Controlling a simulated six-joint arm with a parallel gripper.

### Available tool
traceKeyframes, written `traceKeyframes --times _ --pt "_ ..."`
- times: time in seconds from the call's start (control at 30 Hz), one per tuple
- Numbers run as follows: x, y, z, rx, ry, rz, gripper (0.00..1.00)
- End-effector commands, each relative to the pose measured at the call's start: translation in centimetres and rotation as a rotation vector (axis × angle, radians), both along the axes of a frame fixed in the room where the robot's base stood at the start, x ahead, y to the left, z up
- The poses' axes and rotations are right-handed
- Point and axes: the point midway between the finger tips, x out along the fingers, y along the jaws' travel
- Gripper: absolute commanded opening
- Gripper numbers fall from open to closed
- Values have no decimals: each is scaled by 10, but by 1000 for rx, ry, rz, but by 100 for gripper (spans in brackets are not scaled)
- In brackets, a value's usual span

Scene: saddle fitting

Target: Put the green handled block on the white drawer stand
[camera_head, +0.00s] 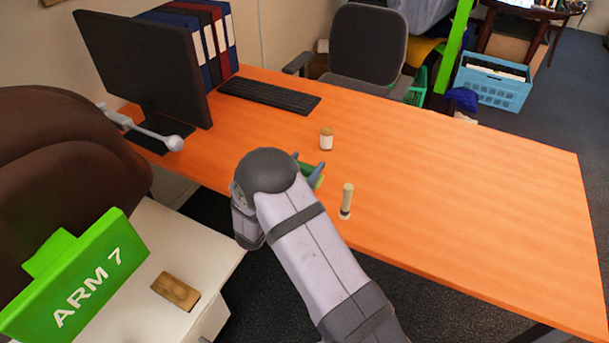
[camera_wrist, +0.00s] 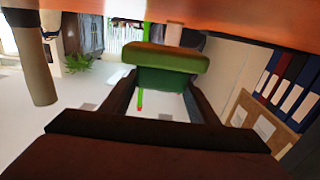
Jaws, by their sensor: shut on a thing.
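The green handled block (camera_head: 313,177) is mostly hidden behind my arm in the head view, near the desk's front edge. My gripper (camera_head: 309,168) is shut on it. In the wrist view the green block (camera_wrist: 165,58) sits between the two dark fingers of my gripper (camera_wrist: 160,85). I cannot tell whether the block touches the desk. The white drawer stand (camera_head: 195,243) is at the lower left, apart from the gripper and lower than the desk top.
A tan block (camera_head: 176,291) and a green "ARM 7" sign (camera_head: 85,280) are at the stand. A small jar (camera_head: 326,139) and a pale upright cylinder (camera_head: 346,199) stand near the gripper. A monitor (camera_head: 145,65) and keyboard (camera_head: 269,95) are behind. The desk's right side is clear.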

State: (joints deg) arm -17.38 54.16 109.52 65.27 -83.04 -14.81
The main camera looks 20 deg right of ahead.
Motion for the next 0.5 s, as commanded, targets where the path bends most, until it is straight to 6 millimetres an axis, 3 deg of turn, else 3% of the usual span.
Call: traceKeyframes --times 0.5 --pt "0 0 -37 0 0 0 27"
